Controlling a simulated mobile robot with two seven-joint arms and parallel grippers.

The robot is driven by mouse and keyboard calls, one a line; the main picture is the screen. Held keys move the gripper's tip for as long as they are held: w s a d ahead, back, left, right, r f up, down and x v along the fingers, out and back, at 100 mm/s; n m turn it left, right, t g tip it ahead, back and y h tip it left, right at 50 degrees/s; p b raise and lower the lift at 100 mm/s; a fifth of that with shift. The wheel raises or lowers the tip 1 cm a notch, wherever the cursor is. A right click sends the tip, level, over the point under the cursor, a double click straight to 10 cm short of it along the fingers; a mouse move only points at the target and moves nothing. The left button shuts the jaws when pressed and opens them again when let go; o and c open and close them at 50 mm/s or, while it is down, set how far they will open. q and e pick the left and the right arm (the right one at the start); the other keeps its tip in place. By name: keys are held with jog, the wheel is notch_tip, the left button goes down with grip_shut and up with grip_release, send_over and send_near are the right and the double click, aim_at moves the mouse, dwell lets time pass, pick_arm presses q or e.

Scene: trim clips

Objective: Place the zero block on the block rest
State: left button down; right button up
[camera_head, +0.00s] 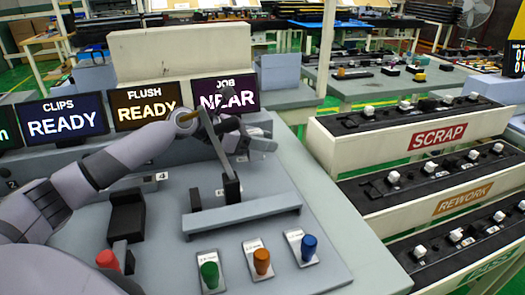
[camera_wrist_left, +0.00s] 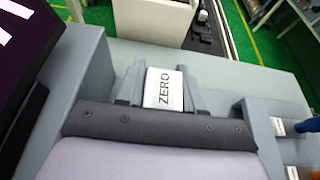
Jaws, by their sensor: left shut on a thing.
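The zero block (camera_wrist_left: 165,88) is white with the word ZERO on its face. In the left wrist view it sits between the two grey fingers of my left gripper (camera_wrist_left: 162,78), which is shut on it. In the head view my left gripper (camera_head: 250,143) is over the back of the grey bench, in front of the JOB screen, partly behind a slanted grey bar. The block cannot be made out clearly there. I cannot tell for sure which fixture is the block rest, or whether the block touches anything below. My right gripper is not in view.
A grey rail with a black upright (camera_head: 232,190) stands mid-bench. Green (camera_head: 209,274), orange (camera_head: 261,261) and blue (camera_head: 308,247) knobs line the front. A black holder (camera_head: 127,215) and red knob (camera_head: 107,260) are left. The JOB screen (camera_head: 225,95) reads NEAR. A SCRAP tray (camera_head: 438,137) is right.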

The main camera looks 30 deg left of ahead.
pick_arm(q)
jog(key=shift+f, duration=1.3)
jog(key=shift+f, duration=0.1)
jog(key=c, duration=0.7)
grip_release()
jog(key=b+v, duration=0.1)
jog(key=v, duration=1)
jog(key=shift+f, duration=0.2)
jog(key=shift+s+a+r+b, duration=0.3)
jog(key=shift+s+r+b, duration=0.1)
